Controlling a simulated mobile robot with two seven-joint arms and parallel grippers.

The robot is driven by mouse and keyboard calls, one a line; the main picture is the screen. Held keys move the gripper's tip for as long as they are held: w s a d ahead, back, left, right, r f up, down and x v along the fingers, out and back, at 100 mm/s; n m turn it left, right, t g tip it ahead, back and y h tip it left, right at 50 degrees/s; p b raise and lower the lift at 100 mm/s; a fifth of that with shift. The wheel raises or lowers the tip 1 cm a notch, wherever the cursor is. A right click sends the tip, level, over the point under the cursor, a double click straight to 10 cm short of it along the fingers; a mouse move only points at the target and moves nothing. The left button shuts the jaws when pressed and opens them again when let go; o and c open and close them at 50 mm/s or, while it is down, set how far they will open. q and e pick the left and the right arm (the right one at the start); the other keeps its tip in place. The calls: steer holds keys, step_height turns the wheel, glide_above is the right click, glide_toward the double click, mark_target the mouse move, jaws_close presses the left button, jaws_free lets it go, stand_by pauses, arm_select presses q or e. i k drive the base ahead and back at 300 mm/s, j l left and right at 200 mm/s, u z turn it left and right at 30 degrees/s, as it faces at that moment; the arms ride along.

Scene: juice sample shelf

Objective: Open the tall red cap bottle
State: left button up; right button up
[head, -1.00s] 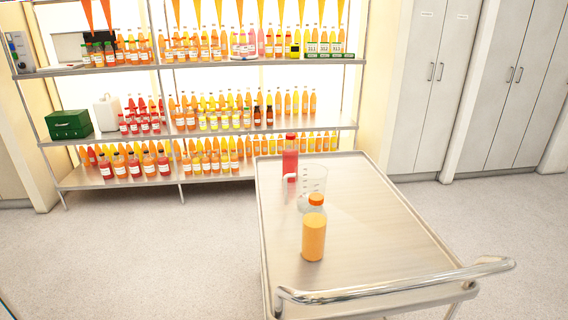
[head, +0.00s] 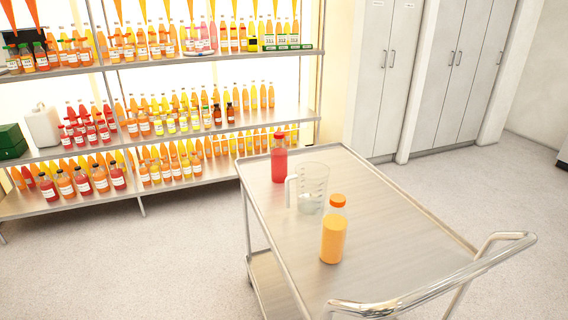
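A bottle of red juice with a red cap (head: 279,158) stands upright near the far left corner of the metal cart (head: 385,212). Its cap is on. A clear measuring jug (head: 313,187) with a handle stands in front of it, to the right. A bottle of orange juice with an orange cap (head: 333,230) stands upright nearer to me, its cap on. Neither of my grippers is in view.
A shelf rack (head: 200,138) full of bottles stands behind the cart on the left. Grey cabinets (head: 440,75) line the back right wall. The cart's push handle (head: 440,285) faces me. Floor (head: 130,265) left of the cart is clear.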

mark_target(279, 150)
steer(key=i+j+z, duration=0.25)
steer(key=j, duration=0.25)
steer(key=j+z, duration=0.3)
steer(key=j, duration=0.2)
steer(key=i+j+z, duration=0.15)
steer(key=j, duration=0.15)
steer(key=j+z, duration=0.2)
steer(key=i+j+z, duration=0.15)
steer(key=j, duration=0.3)
steer(key=i+j+z, duration=0.15)
steer(key=j, duration=0.2)
steer(key=i+j+z, duration=0.15)
steer(key=j, duration=0.15)
steer(key=j+z, duration=0.15)
steer(key=j, duration=0.2)
